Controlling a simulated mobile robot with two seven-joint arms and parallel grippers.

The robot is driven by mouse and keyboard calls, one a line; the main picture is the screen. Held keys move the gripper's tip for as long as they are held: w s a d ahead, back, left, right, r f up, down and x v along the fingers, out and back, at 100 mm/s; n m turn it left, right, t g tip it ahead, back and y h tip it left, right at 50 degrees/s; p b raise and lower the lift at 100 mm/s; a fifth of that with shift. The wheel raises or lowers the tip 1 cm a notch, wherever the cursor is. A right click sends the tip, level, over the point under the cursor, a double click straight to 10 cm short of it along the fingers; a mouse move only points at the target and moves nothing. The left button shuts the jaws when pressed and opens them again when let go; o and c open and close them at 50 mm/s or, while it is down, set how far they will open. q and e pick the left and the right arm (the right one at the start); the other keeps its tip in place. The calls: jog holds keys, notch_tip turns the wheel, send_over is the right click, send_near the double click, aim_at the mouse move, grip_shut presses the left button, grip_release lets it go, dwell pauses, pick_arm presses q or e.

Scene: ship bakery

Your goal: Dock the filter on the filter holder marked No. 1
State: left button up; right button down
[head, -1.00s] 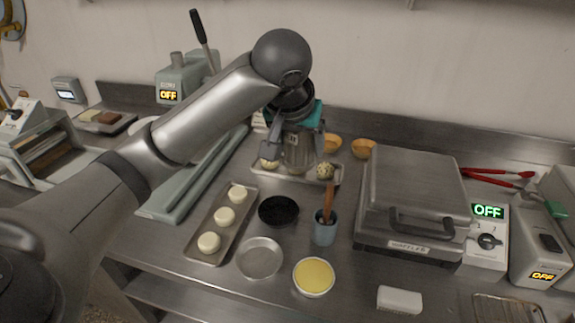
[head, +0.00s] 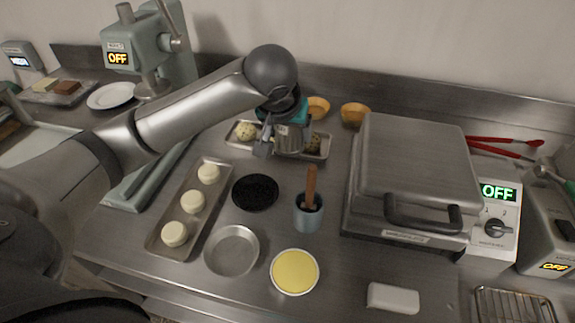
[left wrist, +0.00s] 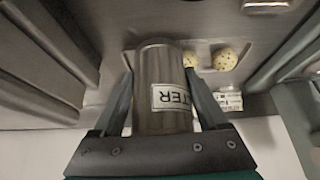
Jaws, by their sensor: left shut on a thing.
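The filter (left wrist: 160,75) is a metal cylinder with a white label on which the letters "TER" show in the left wrist view. My left gripper (left wrist: 160,95) is shut on it, with one finger on each side. In the head view the gripper (head: 283,132) holds the filter (head: 291,141) above the back of the counter, in front of a small tray with speckled balls. I cannot make out a filter holder marked No. 1 in either view. My right gripper is not in view.
A waffle maker (head: 415,165) stands to the right. A cup with a brush (head: 308,215), a black round pan (head: 255,192), an empty tin (head: 232,250), a yellow-filled tin (head: 295,271) and a tray of pale rounds (head: 158,240) crowd the counter. A green machine (head: 150,50) stands at the back left.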

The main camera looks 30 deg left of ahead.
aim_at(289, 143)
pick_arm(q)
notch_tip(289, 143, down, 3)
jog(key=shift+f+b, duration=0.1)
jog(key=shift+b, duration=0.2)
notch_tip(289, 143, down, 5)
jog(key=shift+b, duration=0.8)
jog(key=shift+f, duration=0.15)
jog(key=shift+f, duration=0.1)
jog(key=o, duration=1.6)
